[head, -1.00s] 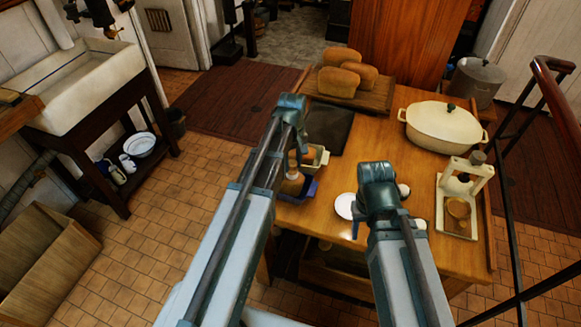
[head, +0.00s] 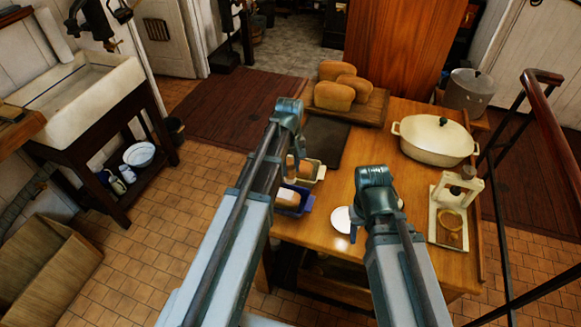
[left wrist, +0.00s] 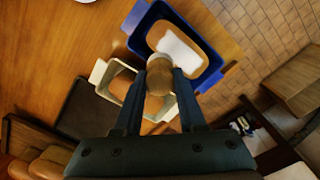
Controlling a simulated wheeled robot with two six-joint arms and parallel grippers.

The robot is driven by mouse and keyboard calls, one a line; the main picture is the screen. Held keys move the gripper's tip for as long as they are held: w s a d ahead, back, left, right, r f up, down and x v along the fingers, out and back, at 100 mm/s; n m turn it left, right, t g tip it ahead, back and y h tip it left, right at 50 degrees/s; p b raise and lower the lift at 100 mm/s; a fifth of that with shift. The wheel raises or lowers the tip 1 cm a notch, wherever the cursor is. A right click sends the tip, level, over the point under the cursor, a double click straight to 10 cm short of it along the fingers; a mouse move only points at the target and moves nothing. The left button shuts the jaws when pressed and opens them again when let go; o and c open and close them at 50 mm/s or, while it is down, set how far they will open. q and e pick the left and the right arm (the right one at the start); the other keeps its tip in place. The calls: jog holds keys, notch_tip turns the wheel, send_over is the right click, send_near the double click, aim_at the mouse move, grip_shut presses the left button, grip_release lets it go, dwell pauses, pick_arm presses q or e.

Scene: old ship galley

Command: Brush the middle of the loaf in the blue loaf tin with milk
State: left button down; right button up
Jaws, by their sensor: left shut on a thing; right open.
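The blue loaf tin (head: 293,207) stands at the table's near left edge; it also shows in the left wrist view (left wrist: 199,85). The loaf (left wrist: 209,50) in it is tan, with a white patch over the middle of its top. My left gripper (left wrist: 160,92) is shut on a brush, whose round wooden end (left wrist: 160,70) faces the wrist camera. The brush is over the area between the blue tin and the cream tin; its bristles are hidden. My right gripper (head: 357,222) is open beside a white round dish (head: 341,218), its fingers mostly hidden by my wrist.
A cream tin (head: 318,171) with another loaf stands right behind the blue one. Several loaves (head: 337,90) lie on a board at the back. A lidded cream pot (head: 436,139) and a cream press-like stand (head: 447,220) are at the right. The middle of the table is clear.

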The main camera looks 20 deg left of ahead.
pick_arm(q)
jog(key=shift+r, duration=0.2)
notch_tip(320, 180, up, 3)
jog(key=p, duration=0.3)
jog(key=shift+r, duration=0.1)
dwell(0.3)
